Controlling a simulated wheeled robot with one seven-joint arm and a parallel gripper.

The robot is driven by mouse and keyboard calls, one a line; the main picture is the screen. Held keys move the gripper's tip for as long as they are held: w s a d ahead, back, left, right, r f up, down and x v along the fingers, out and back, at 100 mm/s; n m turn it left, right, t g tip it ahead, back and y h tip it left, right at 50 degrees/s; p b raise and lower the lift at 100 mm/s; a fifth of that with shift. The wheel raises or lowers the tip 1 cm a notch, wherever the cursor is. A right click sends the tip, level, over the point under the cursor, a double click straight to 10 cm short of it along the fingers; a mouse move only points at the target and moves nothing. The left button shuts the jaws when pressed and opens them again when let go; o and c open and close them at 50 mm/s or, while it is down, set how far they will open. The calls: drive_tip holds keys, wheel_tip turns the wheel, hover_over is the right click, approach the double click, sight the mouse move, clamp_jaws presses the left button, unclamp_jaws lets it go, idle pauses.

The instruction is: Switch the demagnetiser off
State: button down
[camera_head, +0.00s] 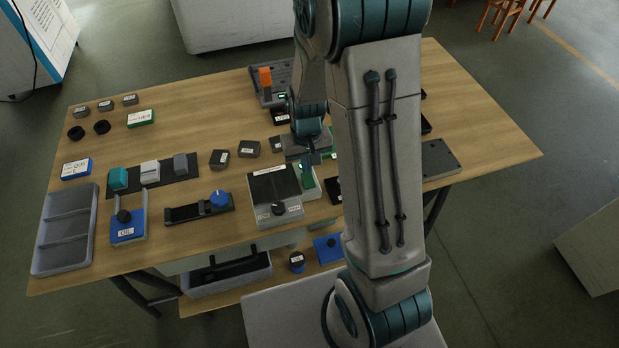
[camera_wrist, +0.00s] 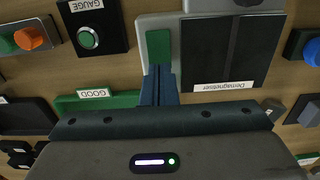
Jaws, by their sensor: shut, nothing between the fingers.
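The demagnetiser (camera_head: 262,187) is a grey box with a black top plate and a dark knob (camera_head: 278,208) on its front part, with small labels either side. The wrist view shows its labelled black plate (camera_wrist: 225,55) upside down. Beside the plate is a green pad (camera_wrist: 159,46) on a light grey strip; I cannot tell if that strip belongs to the demagnetiser. My gripper (camera_wrist: 159,82) is shut and empty, its fingertips right by the pad's near end; contact is unclear. In the head view my gripper (camera_head: 312,160) is above the demagnetiser's far right corner.
A black box labelled GAUGE (camera_wrist: 112,22) with a green button stands beside the grey strip. A green block labelled GOOD (camera_wrist: 68,105) lies close by. A slide with a blue knob (camera_head: 219,199) is left of the demagnetiser. My arm hides part of the table's right side.

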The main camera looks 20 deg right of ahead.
drive_tip(key=shift+f+b, duration=0.75)
drive_tip(key=shift+f, duration=0.15)
idle(0.3)
drive_tip(key=shift+r+p, duration=2.55)
drive_tip(key=shift+r, duration=1)
drive_tip(key=s+r+t, duration=0.3)
drive_tip(key=s+r, duration=1.1)
drive_tip(key=r, duration=0.4)
drive_tip(key=shift+s, duration=0.25)
drive_tip(key=shift+d, duration=0.1)
